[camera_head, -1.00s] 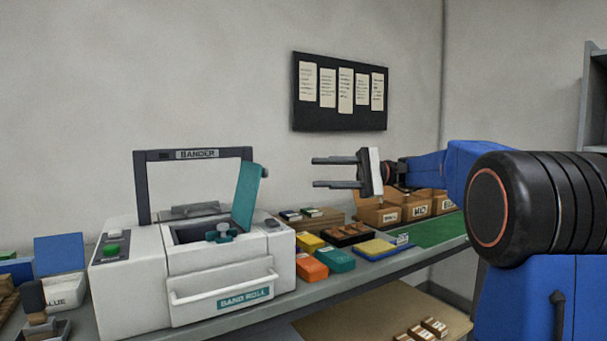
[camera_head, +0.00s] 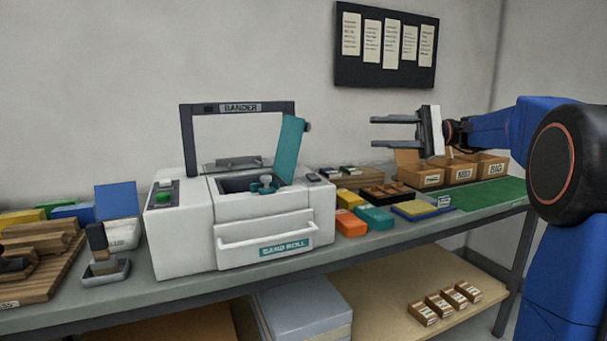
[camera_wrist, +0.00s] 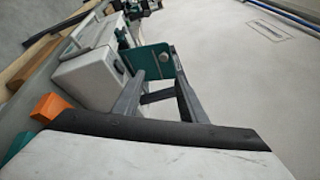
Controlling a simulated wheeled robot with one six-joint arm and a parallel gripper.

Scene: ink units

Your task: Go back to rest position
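My gripper (camera_head: 393,132) is at the end of my blue arm, raised above the right part of the bench and pointing left. Its two dark fingers are apart with nothing between them. In the wrist view the gripper's fingers (camera_wrist: 160,98) reach toward the white bander, with a clear gap between them. The white bander (camera_head: 180,240) stands on the bench to the left of the gripper, apart from it. Its teal lid (camera_head: 291,150) is raised at the right side of its dark frame.
Orange (camera_head: 350,223) and teal (camera_head: 375,218) blocks lie right of the bander. Open cardboard boxes (camera_head: 425,176) and a green mat (camera_head: 490,194) are at the bench's right. A stamp (camera_head: 99,245) and wooden pieces (camera_head: 40,250) lie left. Small boxes (camera_head: 440,302) sit on the lower shelf.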

